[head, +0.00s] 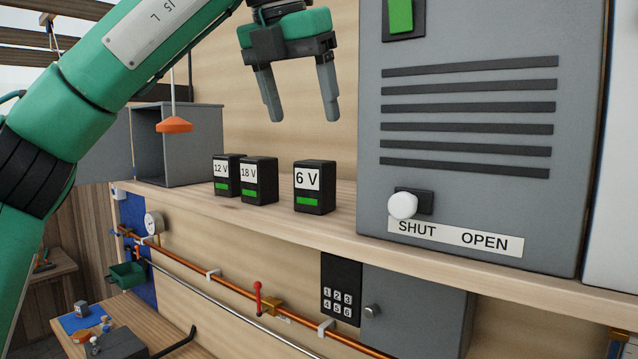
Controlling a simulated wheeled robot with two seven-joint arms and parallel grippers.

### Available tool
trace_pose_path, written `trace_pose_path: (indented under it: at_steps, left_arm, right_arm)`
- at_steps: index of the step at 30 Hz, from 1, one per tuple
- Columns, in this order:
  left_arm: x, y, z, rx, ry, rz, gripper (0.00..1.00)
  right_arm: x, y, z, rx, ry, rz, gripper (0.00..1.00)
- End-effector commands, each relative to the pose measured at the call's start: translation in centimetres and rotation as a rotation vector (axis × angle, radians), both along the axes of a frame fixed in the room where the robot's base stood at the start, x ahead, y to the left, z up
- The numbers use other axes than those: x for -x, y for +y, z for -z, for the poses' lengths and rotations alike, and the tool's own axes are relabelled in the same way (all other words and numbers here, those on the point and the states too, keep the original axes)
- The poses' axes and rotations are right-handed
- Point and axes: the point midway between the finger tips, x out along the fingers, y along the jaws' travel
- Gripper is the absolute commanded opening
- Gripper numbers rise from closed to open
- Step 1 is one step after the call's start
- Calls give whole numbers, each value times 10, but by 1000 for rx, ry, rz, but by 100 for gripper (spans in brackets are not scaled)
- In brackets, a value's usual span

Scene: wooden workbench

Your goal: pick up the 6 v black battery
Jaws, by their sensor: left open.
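The 6 V black battery (314,187) stands upright on the wooden shelf, with a white "6 V" label and a green bar on its front. My left gripper (300,113) is open and empty, fingers pointing down. In the picture it is above and slightly left of the 6 V battery, apart from it. Two similar black batteries stand to its left: the 18 V battery (258,181) and the 12 V battery (226,175). The 18 V battery partly covers the 12 V one. My right gripper is not in view.
A large grey cabinet (460,195) with a white knob (402,205) and a SHUT/OPEN label stands right of the batteries. The shelf front (270,217) is bare, with pipes below.

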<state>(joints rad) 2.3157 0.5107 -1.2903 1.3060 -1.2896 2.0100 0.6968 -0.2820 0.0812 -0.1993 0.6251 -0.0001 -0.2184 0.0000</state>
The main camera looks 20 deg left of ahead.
Motion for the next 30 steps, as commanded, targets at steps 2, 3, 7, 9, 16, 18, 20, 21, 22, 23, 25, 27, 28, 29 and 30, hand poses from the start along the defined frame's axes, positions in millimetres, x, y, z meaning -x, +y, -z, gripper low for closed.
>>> trace_pose_path:
  at_steps: [2, 3, 7, 9, 16, 18, 20, 21, 22, 23, 25, 27, 28, 29, 30]
  left_arm:
    - [-5, -1, 12, 0, 4, 2, 71]
    - [-7, -2, 17, -1, 4, 2, 71]
    - [-14, -3, 33, -1, 5, 1, 71]
    - [-17, -4, 41, 0, 4, 2, 71]
    - [-25, -6, 61, 0, 1, 0, 71]
    - [-25, -6, 63, 0, 1, 0, 71]
    - [-26, -6, 65, 0, 2, 0, 71]
    - [-27, -6, 67, 1, 2, -1, 71]
    - [-28, -5, 68, 0, 2, 0, 71]
    - [-29, -5, 70, 0, 2, 0, 71]
    - [-31, -4, 78, -1, 4, -1, 71]
    - [-34, -4, 85, -2, 4, -1, 71]
    - [-35, -4, 88, 0, 3, -1, 71]
    - [-36, -4, 92, -1, 3, 0, 71]
    - [-38, -5, 97, -1, 3, -1, 71]
  right_arm:
    - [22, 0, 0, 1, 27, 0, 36]
    - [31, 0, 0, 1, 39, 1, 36]
    - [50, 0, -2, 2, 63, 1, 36]
    - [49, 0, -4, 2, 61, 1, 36]
    - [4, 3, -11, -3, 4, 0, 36]
    - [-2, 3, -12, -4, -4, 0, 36]
    - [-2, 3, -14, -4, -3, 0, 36]
    - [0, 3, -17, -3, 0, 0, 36]
    - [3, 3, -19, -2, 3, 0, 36]
    - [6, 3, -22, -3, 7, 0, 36]
    - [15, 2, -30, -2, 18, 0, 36]
    - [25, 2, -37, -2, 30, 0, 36]
    - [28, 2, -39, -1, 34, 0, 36]
    - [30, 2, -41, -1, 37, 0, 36]
    - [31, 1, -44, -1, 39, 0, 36]
